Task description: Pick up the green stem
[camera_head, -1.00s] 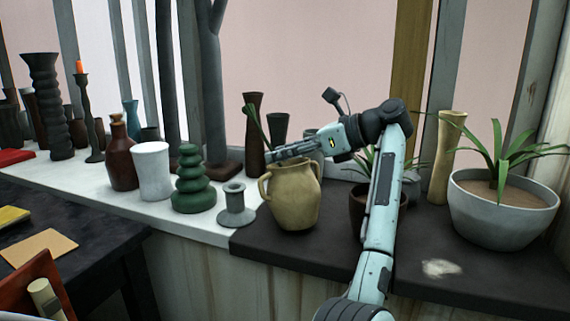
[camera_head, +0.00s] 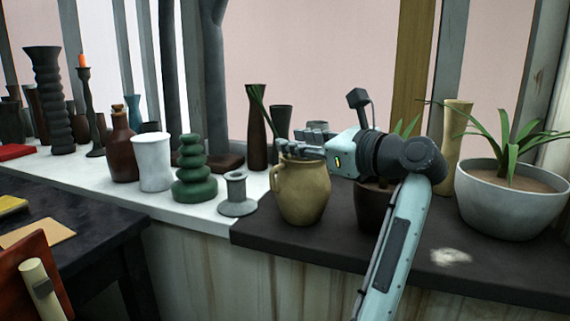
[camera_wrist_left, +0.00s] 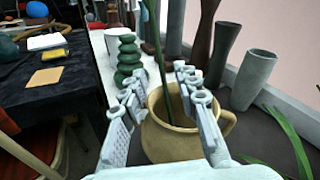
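The green stem (camera_head: 258,101) stands leaning in a yellow-tan jug with handles (camera_head: 302,194). Its upper part shows above the jug's mouth in the head view. In the left wrist view the stem (camera_wrist_left: 161,66) runs down into the mouth of the jug (camera_wrist_left: 172,143). My left gripper (camera_head: 298,144) is at the jug's rim, its fingers pointing left toward the stem. In the left wrist view my left gripper (camera_wrist_left: 158,84) is open, with the stem between the lines of its two fingers and no visible grip on it. My right gripper is not in view.
A green stacked vase (camera_head: 194,176), a grey candle holder (camera_head: 237,197) and a white cup (camera_head: 154,161) stand left of the jug. Dark vases (camera_head: 257,140) stand behind. A large potted plant (camera_head: 512,205) is at right. The dark ledge's front is clear.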

